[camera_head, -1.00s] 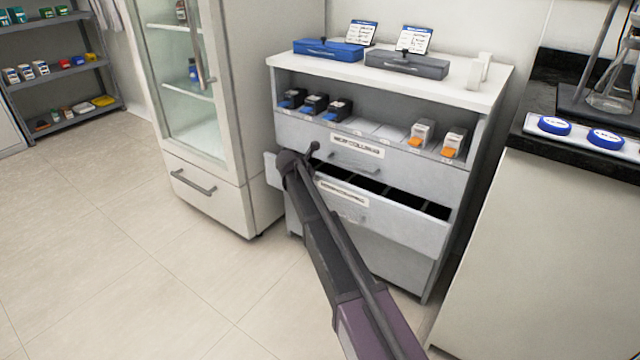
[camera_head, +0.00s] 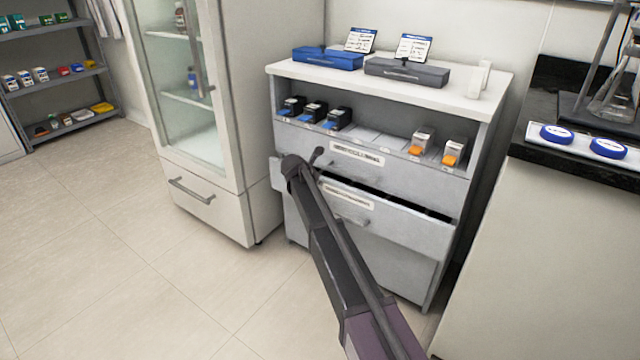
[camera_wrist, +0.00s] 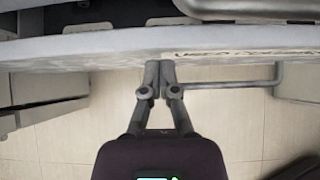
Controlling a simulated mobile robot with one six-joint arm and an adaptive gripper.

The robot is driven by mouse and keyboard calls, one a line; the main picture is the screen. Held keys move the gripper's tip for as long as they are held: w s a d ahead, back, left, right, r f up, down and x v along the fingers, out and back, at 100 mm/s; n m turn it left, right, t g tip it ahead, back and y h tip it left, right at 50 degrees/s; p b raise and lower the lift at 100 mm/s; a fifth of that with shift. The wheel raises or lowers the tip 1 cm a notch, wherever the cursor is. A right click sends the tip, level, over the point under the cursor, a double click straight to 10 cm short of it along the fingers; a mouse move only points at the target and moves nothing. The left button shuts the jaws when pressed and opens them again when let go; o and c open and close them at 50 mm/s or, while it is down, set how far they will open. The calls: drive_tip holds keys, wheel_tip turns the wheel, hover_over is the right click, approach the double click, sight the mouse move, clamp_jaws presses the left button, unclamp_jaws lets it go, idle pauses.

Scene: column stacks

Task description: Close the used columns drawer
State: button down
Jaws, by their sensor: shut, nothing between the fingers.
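The used columns drawer (camera_head: 415,229) is the light grey lower drawer of the cabinet, with a white label and a bar handle. It stands slightly open, with a narrow dark gap along its top edge. In the wrist view the drawer front (camera_wrist: 100,47) runs across the top, its handle (camera_wrist: 235,84) to the right of the fingers. My gripper (camera_wrist: 160,66) is shut and empty, its fingertips at the drawer front left of the handle, seemingly touching it. In the head view my arm hides the gripper tips and the drawer's left part.
The upper drawer (camera_head: 410,178) above is shut. Column boxes stand on the open shelf; a blue case (camera_head: 328,58) and a grey case (camera_head: 405,69) lie on top. A glass-door fridge (camera_head: 190,110) stands left, a dark-topped bench (camera_head: 540,185) right. The floor in front is clear.

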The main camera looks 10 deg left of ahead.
drive_tip(key=shift+s+a, duration=0.2)
drive_tip(key=shift+s, duration=0.3)
drive_tip(key=s+f+p+v, duration=0.1)
drive_tip(key=p+v, duration=0.6)
drive_tip(key=v, duration=0.5)
drive_tip(key=shift+a+f, duration=0.2)
drive_tip(key=shift+a, duration=0.15)
drive_tip(key=shift+s, duration=0.1)
